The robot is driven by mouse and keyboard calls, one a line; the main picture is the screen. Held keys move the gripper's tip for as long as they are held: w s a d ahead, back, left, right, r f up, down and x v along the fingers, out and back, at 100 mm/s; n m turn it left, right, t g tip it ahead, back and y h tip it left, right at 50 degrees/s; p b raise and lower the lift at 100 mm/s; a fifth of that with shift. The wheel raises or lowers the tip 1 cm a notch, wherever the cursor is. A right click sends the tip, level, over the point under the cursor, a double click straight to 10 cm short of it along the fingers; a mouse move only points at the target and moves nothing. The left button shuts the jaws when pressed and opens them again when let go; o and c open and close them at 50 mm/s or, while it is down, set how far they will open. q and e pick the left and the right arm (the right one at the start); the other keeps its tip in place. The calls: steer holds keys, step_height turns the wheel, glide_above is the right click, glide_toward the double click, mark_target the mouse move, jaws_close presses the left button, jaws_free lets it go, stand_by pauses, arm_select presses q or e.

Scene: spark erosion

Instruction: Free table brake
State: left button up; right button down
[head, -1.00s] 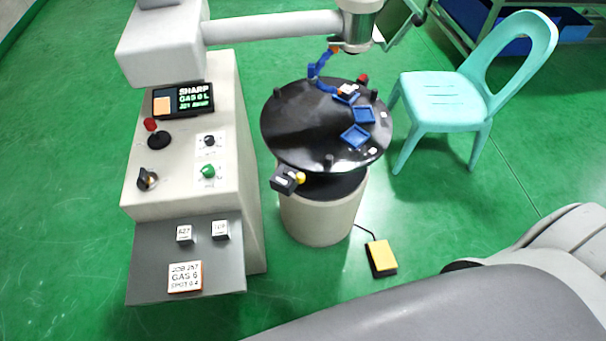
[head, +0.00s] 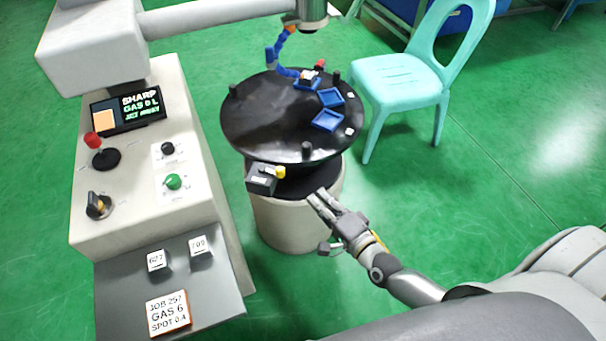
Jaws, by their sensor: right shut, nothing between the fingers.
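The black round table (head: 265,125) stands on a pale drum base (head: 280,222). At its front left edge is a dark block (head: 261,180) with a yellow knob (head: 280,172); it looks like a brake or clamp, but no label on it can be read. My right gripper (head: 317,198) is shut and empty, with its fingers pointing up and left in front of the drum, below the table rim. It is to the right of the block and apart from it. The yellow foot pedal is mostly or wholly hidden behind my right gripper. My left gripper is not in view.
Blue trays (head: 327,120) and short black posts are on the table. A turquoise chair (head: 408,88) stands at right. A machine head hangs above.

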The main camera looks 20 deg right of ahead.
mark_target(271, 169)
step_height(271, 169, up, 3)
steer(key=shift+a+f+m+t, duration=0.1)
steer(key=shift+m+t, duration=0.3)
steer(key=shift+m, duration=0.3)
steer(key=shift+w, duration=0.1)
steer(key=x, duration=0.9)
steer(key=shift+w+a, duration=0.15)
steer(key=shift+w, duration=0.25)
